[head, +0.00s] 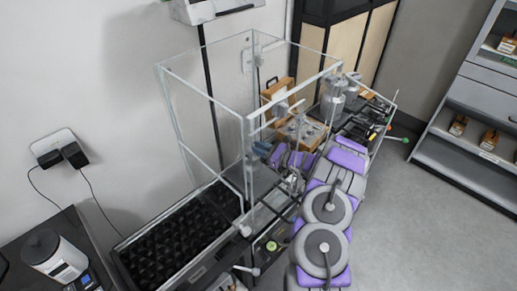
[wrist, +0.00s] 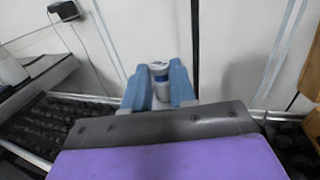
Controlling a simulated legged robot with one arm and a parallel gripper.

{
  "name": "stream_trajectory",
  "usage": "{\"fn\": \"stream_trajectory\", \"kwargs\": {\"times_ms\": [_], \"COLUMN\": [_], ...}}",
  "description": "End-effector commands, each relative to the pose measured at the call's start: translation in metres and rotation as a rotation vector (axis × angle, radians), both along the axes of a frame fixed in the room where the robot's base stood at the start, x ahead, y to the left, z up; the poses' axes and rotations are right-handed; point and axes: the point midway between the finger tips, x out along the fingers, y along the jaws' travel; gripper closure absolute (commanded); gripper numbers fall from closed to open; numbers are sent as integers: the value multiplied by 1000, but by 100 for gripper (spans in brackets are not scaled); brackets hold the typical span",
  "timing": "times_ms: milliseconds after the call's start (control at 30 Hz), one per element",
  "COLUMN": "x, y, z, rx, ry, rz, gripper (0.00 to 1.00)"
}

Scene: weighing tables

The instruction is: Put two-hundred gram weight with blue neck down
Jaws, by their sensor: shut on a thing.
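In the head view my gripper (head: 261,150) is at the end of the purple arm, inside or beside the clear glass enclosure; which one I cannot tell. The weight is too small to make out there.
A clear glass enclosure (head: 205,92) with metal edges stands around the arm. A black textured tray (head: 180,240) lies at lower left. A wooden case (head: 277,90) stands behind the arm. Shelves (head: 470,130) are at right. The grey floor (head: 420,215) is open.

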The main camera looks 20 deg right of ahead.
Motion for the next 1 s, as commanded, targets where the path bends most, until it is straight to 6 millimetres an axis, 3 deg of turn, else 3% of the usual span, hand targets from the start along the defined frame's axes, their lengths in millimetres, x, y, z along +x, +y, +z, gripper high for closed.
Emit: {"fn": "stream_trajectory", "kwargs": {"times_ms": [67,100,333,667,1000], "x": [0,0,0,-3,-44], "y": [2,2,-1,-4,-33], "z": [0,0,-1,1,2], "rx": [-2,-2,2,2,0], "ry": [-1,-1,0,0,1], "rz": [2,2,1,0,-2], "gripper": [100,72,50,49,49]}}
